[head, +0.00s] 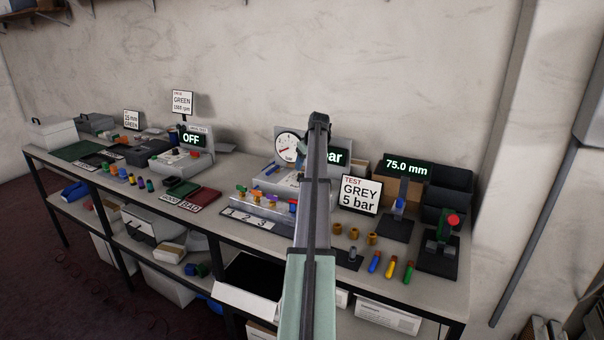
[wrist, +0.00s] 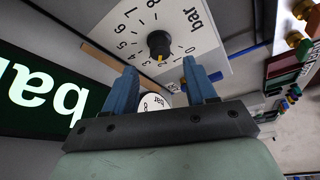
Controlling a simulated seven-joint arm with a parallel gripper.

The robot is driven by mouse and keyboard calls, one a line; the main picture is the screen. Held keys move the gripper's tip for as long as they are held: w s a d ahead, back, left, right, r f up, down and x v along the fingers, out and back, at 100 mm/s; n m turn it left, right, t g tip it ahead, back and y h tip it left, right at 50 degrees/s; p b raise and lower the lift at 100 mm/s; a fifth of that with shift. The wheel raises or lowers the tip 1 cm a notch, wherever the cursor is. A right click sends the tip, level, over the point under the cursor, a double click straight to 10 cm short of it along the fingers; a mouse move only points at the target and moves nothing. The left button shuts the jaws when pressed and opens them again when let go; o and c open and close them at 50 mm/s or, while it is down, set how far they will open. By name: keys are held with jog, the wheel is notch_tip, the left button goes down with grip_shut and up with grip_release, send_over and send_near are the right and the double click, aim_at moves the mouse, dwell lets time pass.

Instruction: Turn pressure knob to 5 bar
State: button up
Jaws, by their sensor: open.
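My gripper (wrist: 159,66) is open and empty. In the wrist view its two blue fingers stand apart, with the black pressure knob (wrist: 159,44) beyond their tips, roughly between them. They appear clear of the knob. Its yellow mark points toward the low numbers, around 2 or 3; the exact value is hard to read. A white scale plate (wrist: 205,50) marked bar surrounds the knob. In the head view my arm hides the knob and much of the green bar display (head: 335,157). The display's number is hidden. A round gauge (head: 289,147) shows left of my arm.
A card reading TEST GREY 5 bar (head: 359,193) stands right of my arm. A 75.0 mm display (head: 407,168) and a stand with a red top (head: 452,220) are farther right. Coloured parts in a numbered rack (head: 262,208) lie left of my arm.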

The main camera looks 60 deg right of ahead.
aim_at(301, 174)
jog(key=shift+x, duration=2.8)
jog(key=shift+c, duration=0.2)
jog(key=c, duration=1)
